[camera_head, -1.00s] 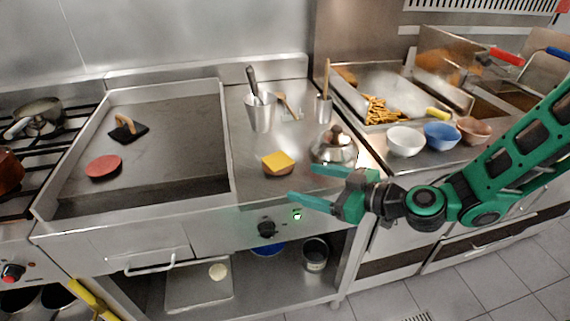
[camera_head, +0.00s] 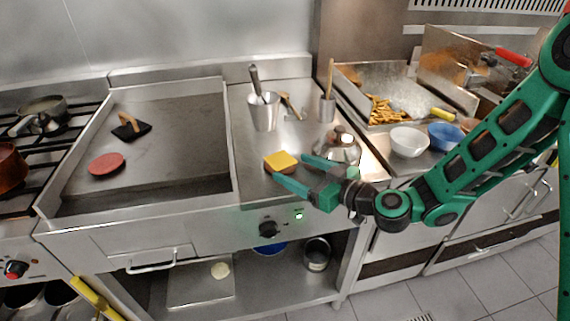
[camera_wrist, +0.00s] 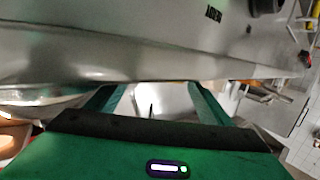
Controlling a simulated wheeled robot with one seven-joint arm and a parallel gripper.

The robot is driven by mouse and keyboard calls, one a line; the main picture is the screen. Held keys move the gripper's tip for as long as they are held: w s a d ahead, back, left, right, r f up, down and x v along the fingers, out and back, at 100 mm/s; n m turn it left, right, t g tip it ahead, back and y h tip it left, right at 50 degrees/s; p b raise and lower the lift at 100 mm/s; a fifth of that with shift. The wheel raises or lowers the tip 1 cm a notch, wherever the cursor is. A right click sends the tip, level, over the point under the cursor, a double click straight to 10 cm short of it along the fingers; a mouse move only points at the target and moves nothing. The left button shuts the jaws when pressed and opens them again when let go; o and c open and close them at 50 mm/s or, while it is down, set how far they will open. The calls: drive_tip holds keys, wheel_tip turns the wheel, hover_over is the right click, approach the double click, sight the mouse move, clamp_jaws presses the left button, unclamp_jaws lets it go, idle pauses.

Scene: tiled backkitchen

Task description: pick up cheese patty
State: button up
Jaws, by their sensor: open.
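The cheese patty (camera_head: 281,161), a brown patty with a square yellow cheese slice on top, lies on the steel counter right of the griddle. My gripper (camera_head: 289,168) comes in low from the right, with its jaws apart and nothing held. In the head view one fingertip shows just right of the patty and the other just in front of it. I cannot tell whether they touch it. In the wrist view my two fingers (camera_wrist: 150,100) stand apart, and I cannot make out the patty there.
A metal cup with a utensil (camera_head: 264,111) and a smaller container (camera_head: 327,108) stand farther back. A red patty (camera_head: 107,164) and a black press (camera_head: 130,128) lie on the griddle (camera_head: 180,150). Bowls (camera_head: 409,141) stand at right.

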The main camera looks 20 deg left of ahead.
sight(289, 165)
drive_tip(key=x, duration=0.4)
drive_tip(key=shift+a, duration=0.1)
drive_tip(key=c, duration=0.9)
drive_tip(key=shift+r, duration=0.1)
